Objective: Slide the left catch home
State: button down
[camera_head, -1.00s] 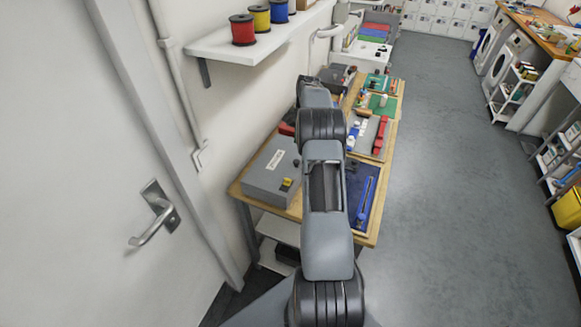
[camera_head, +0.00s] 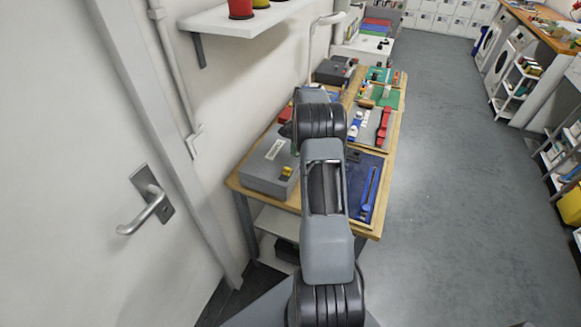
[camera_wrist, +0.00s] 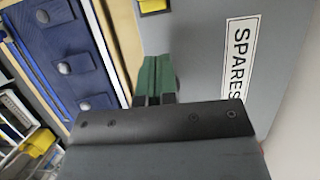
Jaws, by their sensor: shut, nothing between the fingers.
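A grey case (camera_head: 258,184) with a white label stands at the table's near left corner. A yellow catch (camera_head: 287,171) sits on its right part; a yellow catch also shows at the top edge of the wrist view (camera_wrist: 152,5). I cannot tell whether this is the left catch, and no second catch is clear. My gripper (camera_wrist: 154,72) has green fingers, shut and empty, over the case, apart from the yellow catch. A dark round part shows just behind the fingers. In the head view my arm hides most of the gripper.
A blue board (camera_head: 378,168) with a blue slider lies right of the case, partly behind my arm. More boards with small parts (camera_head: 372,125) lie farther along the table (camera_head: 366,230). A wall shelf (camera_head: 235,22) hangs above left.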

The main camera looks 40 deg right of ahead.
aim_at(287, 170)
jog(key=shift+b+x, duration=0.3)
jog(key=shift+x, duration=0.55)
jog(key=shift+s+a+r+b, duration=0.15)
jog(key=shift+s+a+b, duration=0.3)
jog(key=shift+a, duration=0.35)
jog(key=shift+s+a+r+b, duration=0.25)
jog(key=shift+s+a, duration=0.25)
jog(key=shift+a, duration=0.3)
